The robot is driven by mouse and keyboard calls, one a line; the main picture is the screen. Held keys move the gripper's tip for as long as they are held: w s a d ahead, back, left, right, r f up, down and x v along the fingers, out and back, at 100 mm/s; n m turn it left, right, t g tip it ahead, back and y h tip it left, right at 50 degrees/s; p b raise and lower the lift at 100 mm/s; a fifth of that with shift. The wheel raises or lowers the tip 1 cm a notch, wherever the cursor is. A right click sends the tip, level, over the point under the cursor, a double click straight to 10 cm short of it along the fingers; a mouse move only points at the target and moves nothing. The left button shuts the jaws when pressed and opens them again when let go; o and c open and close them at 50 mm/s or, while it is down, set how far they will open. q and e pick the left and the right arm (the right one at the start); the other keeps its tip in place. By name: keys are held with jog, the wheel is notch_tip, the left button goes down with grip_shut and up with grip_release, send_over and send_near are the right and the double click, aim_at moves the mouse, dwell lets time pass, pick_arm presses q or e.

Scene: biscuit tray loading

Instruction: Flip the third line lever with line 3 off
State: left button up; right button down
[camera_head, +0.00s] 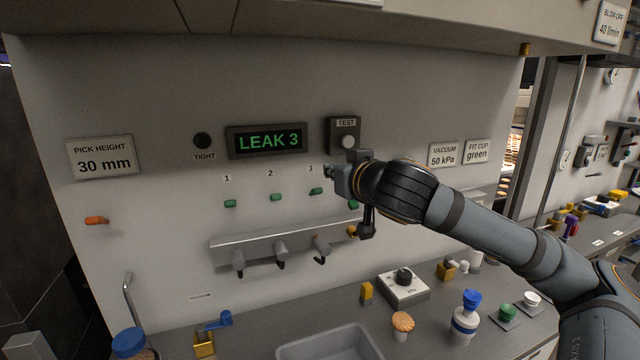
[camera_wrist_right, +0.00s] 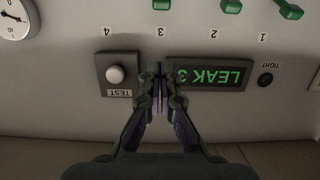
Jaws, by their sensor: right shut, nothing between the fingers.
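The third line lever (camera_head: 316,191) is a small green handle under the label 3, lying roughly sideways; its edge also shows at the top of the right wrist view (camera_wrist_right: 161,4). The display (camera_head: 268,141) reads LEAK 3 in green. My right gripper (camera_head: 331,172) is shut and empty, close to the wall panel, just right of the label 3 and above the lever. In the right wrist view its fingertips (camera_wrist_right: 160,76) appear between the display and the TEST box (camera_wrist_right: 116,74), apart from the lever. My left gripper is not in view.
Green levers 1 (camera_head: 230,203), 2 (camera_head: 276,197) and 4 (camera_head: 353,205) stand beside lever 3; lever 4 is partly behind my right gripper. A grey rail (camera_head: 225,248) with hanging nozzles runs below. The TIGHT lamp (camera_head: 202,140) is dark.

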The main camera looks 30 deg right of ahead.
jog(key=p, duration=0.7)
send_over(315, 192)
jog(key=s, duration=0.2)
jog(key=w, duration=0.1)
jog(key=w+f+p, duration=0.1)
jog(key=w+d, duration=0.1)
jog(key=shift+d+f+p, duration=0.1)
jog(key=shift+f+p, duration=0.15)
jog(key=shift+p, duration=0.15)
jog(key=f, duration=0.1)
jog(key=s+f, duration=0.1)
jog(key=f, duration=0.1)
jog(key=shift+s+f, duration=0.4)
jog(key=shift+f, duration=0.05)
jog(key=shift+w+a, duration=0.1)
jog(key=shift+a, duration=0.1)
